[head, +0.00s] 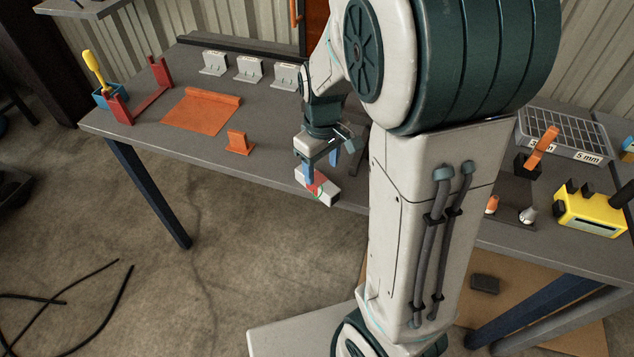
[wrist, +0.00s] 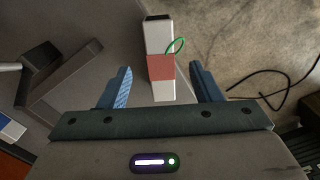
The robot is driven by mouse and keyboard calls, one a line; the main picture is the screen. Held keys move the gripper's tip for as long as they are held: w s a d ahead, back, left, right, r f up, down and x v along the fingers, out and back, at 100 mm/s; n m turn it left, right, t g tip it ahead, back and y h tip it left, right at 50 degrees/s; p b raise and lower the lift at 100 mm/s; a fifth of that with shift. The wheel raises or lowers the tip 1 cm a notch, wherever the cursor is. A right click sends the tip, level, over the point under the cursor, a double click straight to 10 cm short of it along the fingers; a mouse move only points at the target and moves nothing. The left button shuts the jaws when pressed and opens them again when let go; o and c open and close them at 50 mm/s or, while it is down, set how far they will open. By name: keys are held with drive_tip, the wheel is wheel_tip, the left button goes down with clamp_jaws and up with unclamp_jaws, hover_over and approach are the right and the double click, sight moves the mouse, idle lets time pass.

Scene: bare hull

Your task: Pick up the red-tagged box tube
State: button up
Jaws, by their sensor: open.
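The red-tagged box tube (wrist: 159,44) is a pale, square tube with a red band around it and a green loop on its side. In the wrist view it lies lengthwise between the two blue fingers of my open gripper (wrist: 160,85), with space on both sides. In the head view the tube (head: 329,198) is at the table's front edge, its near end seeming to reach past the edge. My gripper (head: 322,162) is right above it there, partly hiding it. I cannot tell how high the fingers are above it.
On the grey table (head: 270,150), an orange angle piece (head: 239,143) and orange plate (head: 200,112) lie left of my gripper. A red stand (head: 140,95) is further left. Grey brackets (head: 248,70) line the back. A yellow device (head: 590,210) and a grid tray (head: 565,135) are right.

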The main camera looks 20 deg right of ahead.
sight(321, 181)
drive_tip(key=shift+f, duration=3.05)
drive_tip(key=c, duration=1.1)
